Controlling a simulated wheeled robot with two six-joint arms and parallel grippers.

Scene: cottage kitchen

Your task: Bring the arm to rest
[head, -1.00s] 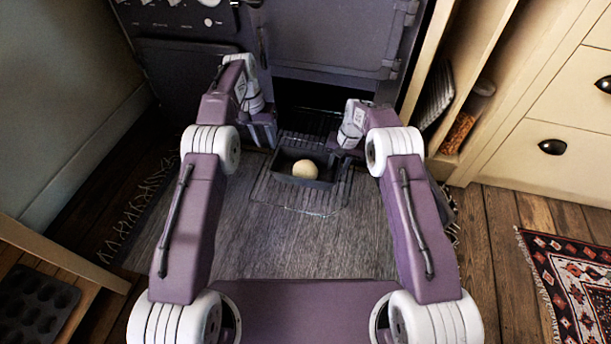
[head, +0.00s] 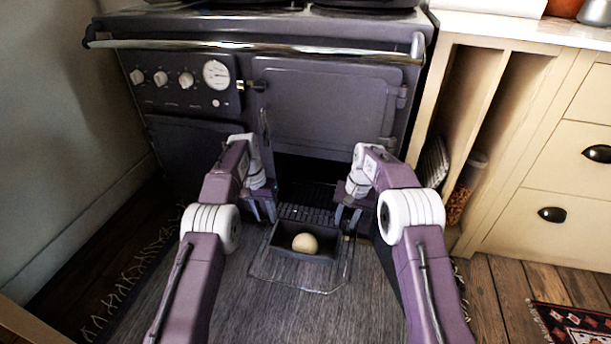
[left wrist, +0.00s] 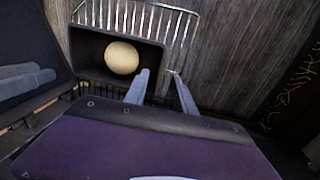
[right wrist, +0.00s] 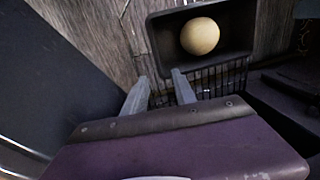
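A dark loaf tin (head: 287,254) holds a round pale dough ball (head: 305,243). It sits on a wire rack (head: 327,282) that sticks out of the open lower oven. My left gripper (head: 262,212) is at the tin's left end, its two fingers apart and nothing seen between them. In the left wrist view the tin (left wrist: 80,48) lies close beyond the fingers (left wrist: 163,82). My right gripper (head: 346,222) is at the tin's right end, also open and empty. The right wrist view shows its fingers (right wrist: 158,84) close to the tin (right wrist: 163,42). I cannot tell whether either touches it.
The dark range cooker (head: 320,105) stands behind, with a chrome rail (head: 250,44) along its front. Cream cabinets (head: 550,170) and a jar (head: 464,190) in a narrow bay stand to the right. A grey mat (head: 260,315) covers the floor in front.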

